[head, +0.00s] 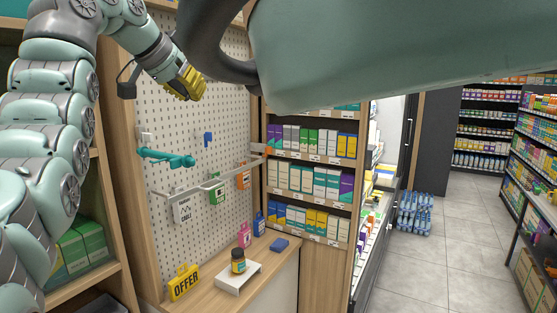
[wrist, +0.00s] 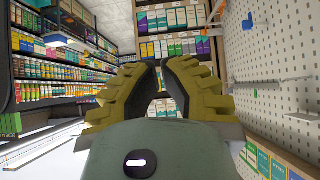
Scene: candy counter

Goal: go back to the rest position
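My gripper (head: 186,84) has yellow ribbed fingers and is raised in front of the upper pegboard in the head view. In the wrist view the gripper (wrist: 159,66) shows its dark pads leaning together, their tips almost meeting. It looks shut, and I see nothing held between the fingers. It is clear of the wooden counter (head: 279,262) below, and the pegboard (head: 225,125) stands behind it. The pegboard also shows at the right of the wrist view (wrist: 262,65). Part of my own arm covers the top of the head view.
A teal peg (head: 168,157) and a grey rail (head: 185,190) with hanging packs stick out from the pegboard. Stocked shelves (head: 309,178) stand behind. The floor aisle (head: 440,250) at right is open.

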